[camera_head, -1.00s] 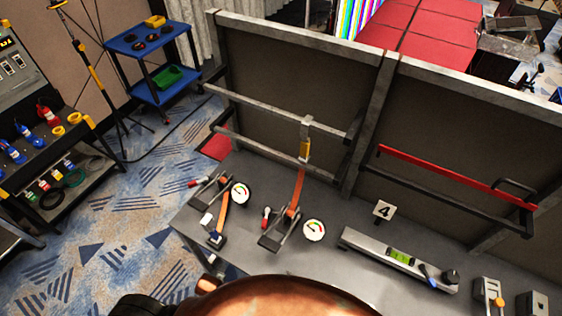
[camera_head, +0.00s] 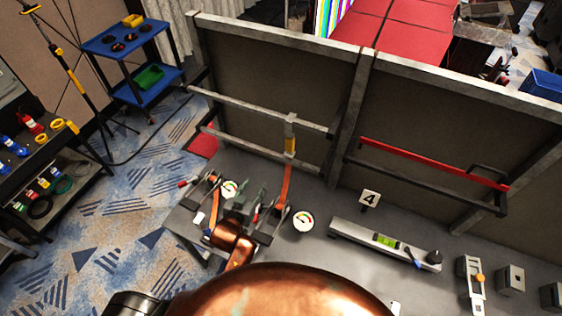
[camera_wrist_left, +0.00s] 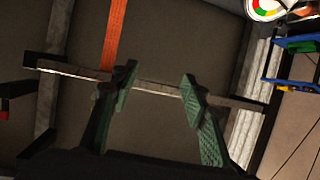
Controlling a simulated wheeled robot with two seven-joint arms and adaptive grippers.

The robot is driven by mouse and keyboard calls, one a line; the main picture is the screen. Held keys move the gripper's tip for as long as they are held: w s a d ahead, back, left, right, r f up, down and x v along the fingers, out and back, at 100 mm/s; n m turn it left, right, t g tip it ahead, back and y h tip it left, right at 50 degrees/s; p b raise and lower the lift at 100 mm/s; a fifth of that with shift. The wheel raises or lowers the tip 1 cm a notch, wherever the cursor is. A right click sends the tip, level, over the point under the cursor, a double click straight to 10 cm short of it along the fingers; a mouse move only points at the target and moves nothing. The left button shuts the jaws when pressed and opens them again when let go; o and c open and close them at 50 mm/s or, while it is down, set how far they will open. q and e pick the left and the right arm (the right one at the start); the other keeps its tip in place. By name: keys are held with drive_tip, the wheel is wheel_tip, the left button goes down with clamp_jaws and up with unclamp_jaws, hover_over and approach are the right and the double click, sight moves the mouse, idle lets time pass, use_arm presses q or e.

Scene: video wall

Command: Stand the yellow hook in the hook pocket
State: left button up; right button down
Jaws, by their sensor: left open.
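A yellow hook (camera_head: 290,145) with a grey top is at the upper end of an orange strap (camera_head: 285,183), at the grey rail of the wall frame. The strap runs down to a dark ratchet on the table. My left gripper (camera_head: 247,198), with green fingers, is low and left of the hook, over the table between two dial gauges. In the left wrist view its fingers (camera_wrist_left: 158,85) are apart with nothing between them; the orange strap (camera_wrist_left: 115,35) is beyond the left finger. I cannot pick out the hook pocket. My right gripper is not in view.
The grey table (camera_head: 340,205) holds a spirit level (camera_head: 385,242), a number 4 sign (camera_head: 369,198) and a gauge (camera_head: 303,221). A red bar (camera_head: 430,163) crosses the right panel. A blue cart (camera_head: 128,42) stands at the back left.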

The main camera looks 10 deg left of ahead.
sight(289, 149)
use_arm(q)
drive_tip(key=w+d+r+t+h, duration=0.1)
drive_tip(key=w+d+r, duration=0.2)
drive_tip(key=w, duration=0.1)
drive_tip(key=w+d+r+m+t, duration=0.1)
drive_tip(key=w+d+r, duration=0.2)
drive_tip(key=w+r, duration=0.1)
drive_tip(key=w+d+r+t+h+p, duration=0.1)
drive_tip(key=w+d+r, duration=0.2)
drive_tip(key=w+d, duration=0.1)
drive_tip(key=shift+r+t+h, duration=0.15)
drive_tip(key=shift+t+h, duration=0.15)
drive_tip(key=shift+t, duration=0.1)
drive_tip(key=shift+w+d, duration=0.1)
drive_tip(key=shift+w, duration=0.7)
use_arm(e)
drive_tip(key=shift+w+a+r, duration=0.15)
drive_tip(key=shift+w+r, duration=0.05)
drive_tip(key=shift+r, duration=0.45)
use_arm(q)
clamp_jaws()
drive_tip(key=c, duration=0.6)
unclamp_jaws()
clamp_jaws()
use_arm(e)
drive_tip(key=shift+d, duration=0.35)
use_arm(q)
drive_tip(key=shift+r, duration=0.1)
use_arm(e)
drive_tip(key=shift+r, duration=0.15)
